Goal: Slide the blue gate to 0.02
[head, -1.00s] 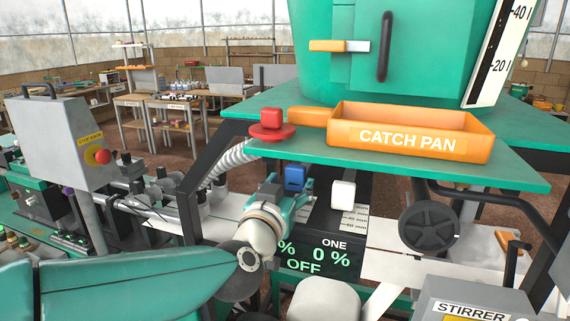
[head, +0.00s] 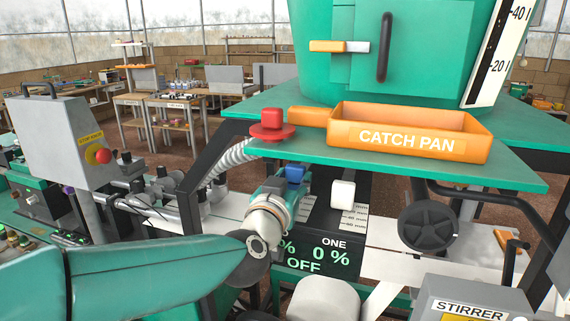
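The blue gate's knob (head: 295,173) shows as a small blue block just under the front edge of the green shelf. My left gripper (head: 288,186) reaches up to it from the front left and hides its lower part. The fingers are around or right beside the knob; I cannot tell whether they touch it or how far apart they are. A white gate knob (head: 343,194) stands to the right beside a marked scale (head: 354,216). The display (head: 318,257) below reads "0 %", "OFF" and "ONE", its left part covered by my wrist. My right gripper is not in view.
The green shelf (head: 400,170) overhangs closely above the gates. It carries an orange catch pan (head: 345,136) and a red button (head: 271,125). A black handwheel (head: 428,225) sits to the right, and a stirrer box (head: 470,300) at the lower right.

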